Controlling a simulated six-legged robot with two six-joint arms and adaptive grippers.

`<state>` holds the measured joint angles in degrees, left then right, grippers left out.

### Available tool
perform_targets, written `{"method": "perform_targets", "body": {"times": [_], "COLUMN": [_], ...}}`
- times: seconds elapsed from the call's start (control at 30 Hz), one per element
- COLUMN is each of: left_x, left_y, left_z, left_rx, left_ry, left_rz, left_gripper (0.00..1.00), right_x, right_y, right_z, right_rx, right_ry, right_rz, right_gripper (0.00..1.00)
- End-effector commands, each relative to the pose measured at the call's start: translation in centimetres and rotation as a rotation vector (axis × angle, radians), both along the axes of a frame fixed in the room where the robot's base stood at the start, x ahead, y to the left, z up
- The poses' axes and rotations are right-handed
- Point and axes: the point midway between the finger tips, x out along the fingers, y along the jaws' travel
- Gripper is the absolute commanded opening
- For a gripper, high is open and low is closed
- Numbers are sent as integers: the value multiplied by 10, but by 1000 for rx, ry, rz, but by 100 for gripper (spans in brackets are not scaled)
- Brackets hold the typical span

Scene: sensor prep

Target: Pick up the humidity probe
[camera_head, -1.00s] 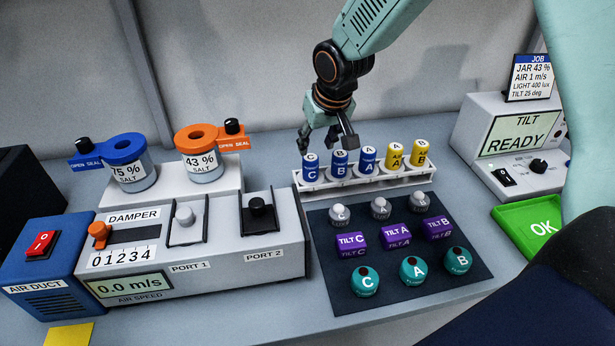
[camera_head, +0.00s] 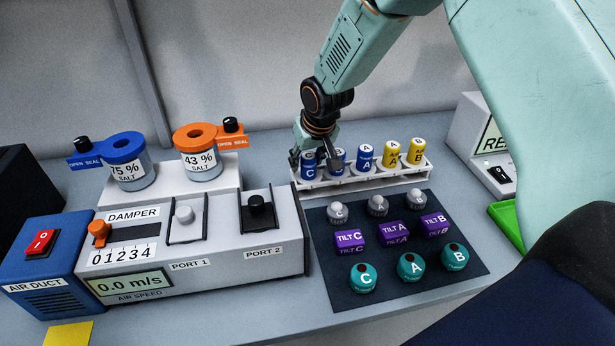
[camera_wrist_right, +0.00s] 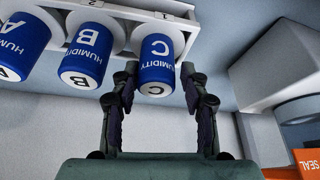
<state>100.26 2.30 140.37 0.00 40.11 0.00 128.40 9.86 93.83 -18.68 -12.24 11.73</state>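The humidity probes are blue cylinders with white caps, marked A, B and C, standing in a white rack (camera_head: 365,181). Probe C (camera_head: 308,168) is at the rack's left end. Probe B is partly behind my gripper, and probe A (camera_head: 364,160) stands clear. In the right wrist view, probe C (camera_wrist_right: 157,66) reads "HUMIDITY", with probe B (camera_wrist_right: 88,53) and probe A (camera_wrist_right: 22,46) to its left. My right gripper (camera_head: 316,160) is open, its fingers (camera_wrist_right: 160,95) on either side of probe C's capped end. I cannot tell whether they touch it. My left gripper is not in view.
Two yellow probes (camera_head: 403,153) share the rack. A dark mat (camera_head: 340,295) with several grey, purple and teal sensors lies in front. The air duct box (camera_head: 215,245) is left, with blue and orange salt jars (camera_head: 200,164) behind. The tilt device (camera_head: 475,145) is right.

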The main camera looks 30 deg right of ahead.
Motion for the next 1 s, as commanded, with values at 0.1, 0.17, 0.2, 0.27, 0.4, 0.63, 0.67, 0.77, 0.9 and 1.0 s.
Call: {"method": "perform_targets", "body": {"times": [0.1,0.17,0.2,0.27,0.4,0.63,0.67,0.77,0.9,1.0], "left_x": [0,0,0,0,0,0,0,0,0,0], "left_y": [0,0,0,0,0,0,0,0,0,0], "left_z": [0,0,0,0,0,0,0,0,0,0], "left_rx": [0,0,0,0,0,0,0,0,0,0], "left_ry": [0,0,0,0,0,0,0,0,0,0], "left_rz": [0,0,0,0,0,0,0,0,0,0], "left_gripper": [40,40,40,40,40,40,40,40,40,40], "right_x": [0,0,0,-1,-1,-1,-2,-1,-1,-1], "right_y": [0,0,0,0,0,0,0,0,0,0], "right_z": [0,0,-1,-1,-1,-2,-2,-1,0,8], "right_rx": [0,0,0,0,1,1,1,1,1,1], "right_ry": [1,1,1,2,3,5,5,4,4,3], "right_rz": [-1,-1,-1,-1,-1,-1,-1,-1,-1,-1], "right_gripper": [33,28,24,19,7,0,0,0,0,0]}}
